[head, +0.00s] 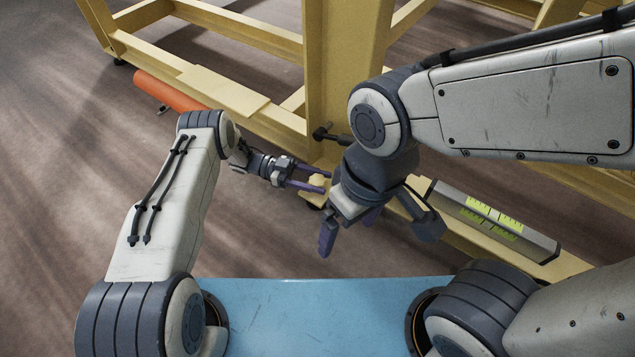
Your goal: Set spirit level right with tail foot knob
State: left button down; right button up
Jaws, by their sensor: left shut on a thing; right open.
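The spirit level (548,246) is a grey bar with yellow-green scaled vials, lying along the low yellow beam at the right. Its left end is partly hidden by my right arm, and the bubble is too small to read. The tail foot knob (319,181) is a small yellow knob at the foot of the yellow post. My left gripper (322,183) is shut on this knob, with its purple fingers on either side of it. My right gripper (348,232) is open and empty, pointing down just right of the knob and left of the level.
A yellow frame (240,36) of beams and a thick post (340,60) fills the back. An orange cylinder (168,92) lies by the left beam. A black-handled part (330,135) sticks out by the post. The brown floor (60,200) is clear at the left.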

dwell(0.3)
pick_arm(q)
jog(key=shift+c, duration=1.3)
grip_release()
jog(key=shift+w+a, duration=0.1)
jog(key=shift+a, duration=0.1)
jog(key=p+v, duration=0.1)
jog(key=v, duration=0.9)
jog(key=shift+r, duration=0.1)
